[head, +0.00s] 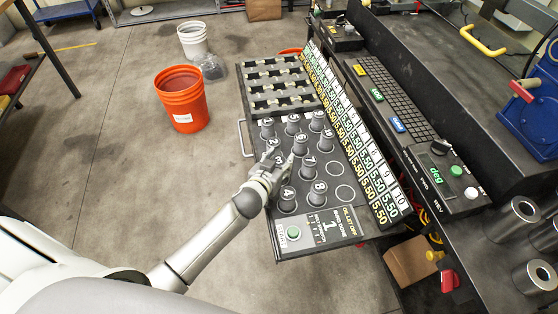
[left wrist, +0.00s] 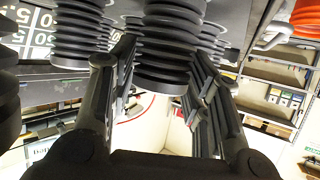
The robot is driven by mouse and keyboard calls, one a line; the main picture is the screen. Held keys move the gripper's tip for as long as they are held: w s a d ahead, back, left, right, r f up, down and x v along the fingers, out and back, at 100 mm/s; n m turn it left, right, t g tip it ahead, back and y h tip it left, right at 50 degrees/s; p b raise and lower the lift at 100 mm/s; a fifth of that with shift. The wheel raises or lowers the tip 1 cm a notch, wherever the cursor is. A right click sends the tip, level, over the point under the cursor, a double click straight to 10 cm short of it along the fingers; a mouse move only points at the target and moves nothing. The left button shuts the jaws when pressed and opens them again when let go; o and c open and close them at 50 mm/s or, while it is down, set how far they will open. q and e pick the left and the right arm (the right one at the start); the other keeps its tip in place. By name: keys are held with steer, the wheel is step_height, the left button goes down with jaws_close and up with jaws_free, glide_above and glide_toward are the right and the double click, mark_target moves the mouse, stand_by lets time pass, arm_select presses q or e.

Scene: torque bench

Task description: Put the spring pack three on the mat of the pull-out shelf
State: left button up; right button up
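The pull-out shelf (head: 249,138) carries a dark mat with grey, ribbed, numbered spring packs standing upright in rows. Spring pack three (head: 278,161) is in the row nearest the handle, between packs two (head: 272,144) and four (head: 287,197), and partly hidden by my gripper. My left gripper (head: 280,163) is low at pack three, with one finger on either side of it. In the left wrist view, a dark ribbed pack (left wrist: 167,45) stands between the spread fingers (left wrist: 160,75); firm contact is not visible. My right gripper is not in view.
Other packs, such as seven (head: 309,162) and eight (head: 318,190), stand close by. Two empty white rings (head: 332,168) (head: 345,193) mark bare mat at the right. A slotted rack (head: 280,84) lies behind. An orange bucket (head: 182,100) stands on the floor.

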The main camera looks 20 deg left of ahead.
arm_select(q)
steer(key=shift+o, duration=1)
steer(key=shift+r, duration=0.15)
steer(key=shift+s+r, duration=0.1)
steer(key=shift+s, duration=0.1)
steer(key=v, duration=1.1)
steer(key=shift+s+p, duration=0.3)
steer(key=shift+p, duration=0.15)
steer(key=shift+r, duration=0.1)
